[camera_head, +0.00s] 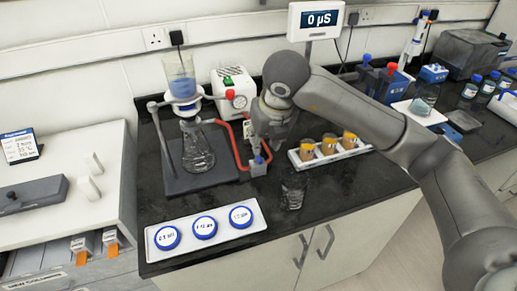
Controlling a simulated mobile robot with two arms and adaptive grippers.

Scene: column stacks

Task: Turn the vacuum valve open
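The vacuum valve (258,168) is a small grey block with a blue handle, at the end of the red tubing (228,177) on the black bench. My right arm comes in from the right, and its wrist hangs just above the valve. My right gripper (264,145) points down at the blue handle, very close to it. I cannot tell whether it touches the handle, and its fingers are too small and hidden to show open or shut. My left gripper is not in view. The tubing joins a glass flask (197,155) under a filter funnel (181,82).
A white pump (231,84) with a gauge stands behind the valve. A clear beaker (293,191) stands to its right, near a white rack (342,155) of amber jars. A white tray (162,256) with several blue-lidded dishes lies in front.

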